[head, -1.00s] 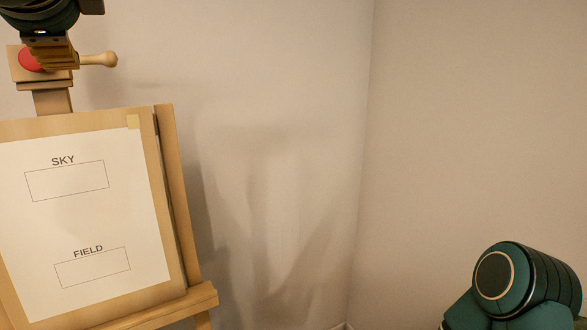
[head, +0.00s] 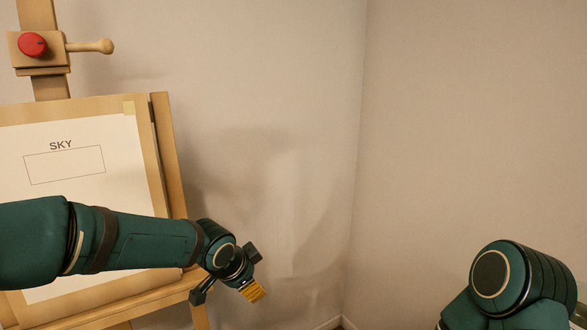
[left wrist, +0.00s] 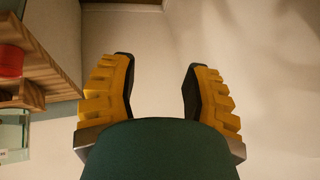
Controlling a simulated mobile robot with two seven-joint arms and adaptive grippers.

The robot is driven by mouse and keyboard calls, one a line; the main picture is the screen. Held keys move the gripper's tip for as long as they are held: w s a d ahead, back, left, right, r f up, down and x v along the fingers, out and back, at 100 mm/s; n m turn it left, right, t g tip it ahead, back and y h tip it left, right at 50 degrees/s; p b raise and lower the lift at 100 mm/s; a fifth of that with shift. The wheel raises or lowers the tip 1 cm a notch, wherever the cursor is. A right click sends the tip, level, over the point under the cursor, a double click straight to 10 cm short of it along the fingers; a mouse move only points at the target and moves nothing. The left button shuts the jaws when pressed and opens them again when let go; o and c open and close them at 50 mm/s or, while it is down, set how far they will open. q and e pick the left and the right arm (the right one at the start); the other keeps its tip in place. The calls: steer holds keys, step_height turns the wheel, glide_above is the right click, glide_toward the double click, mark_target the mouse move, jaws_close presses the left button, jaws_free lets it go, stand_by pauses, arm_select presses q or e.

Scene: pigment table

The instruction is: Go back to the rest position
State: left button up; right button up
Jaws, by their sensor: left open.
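My left arm comes in from the left in the head view and crosses in front of the easel. My left gripper (head: 253,291) is right of the easel's lower edge, with yellow finger pads pointing down. In the left wrist view its two yellow fingers (left wrist: 158,90) stand apart with nothing between them, so it is open and empty. My right arm's teal joint shows at the lower right of the head view, but the right gripper is out of view.
The easel (head: 164,150) holds a white sheet (head: 120,155) with a SKY box; my arm hides its lower part. A red knob (head: 33,44) and wooden handle (head: 90,47) are above. A wooden shelf (left wrist: 45,70) is left in the wrist view. Bare wall fills the right.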

arm_select(q)
steer(key=s+d+f+n+g+h, duration=0.1)
steer(key=s+f+n, duration=0.1)
steer(key=s+f, duration=0.35)
steer(key=s+f+n+g+b, duration=0.1)
steer(key=s+f+n, duration=0.15)
steer(key=f, duration=0.65)
steer(key=s+d+f+n+g+h, duration=0.1)
steer(key=s+f+n, duration=0.15)
steer(key=f, duration=0.55)
steer(key=s+a+f+n, duration=0.2)
steer(key=s+f+n, duration=0.4)
steer(key=s+f, duration=0.4)
steer(key=shift+s+f+g+y+b, duration=0.2)
steer(key=shift+s+g+y+b, duration=0.25)
steer(key=shift+s, duration=0.3)
steer(key=shift+a, duration=0.1)
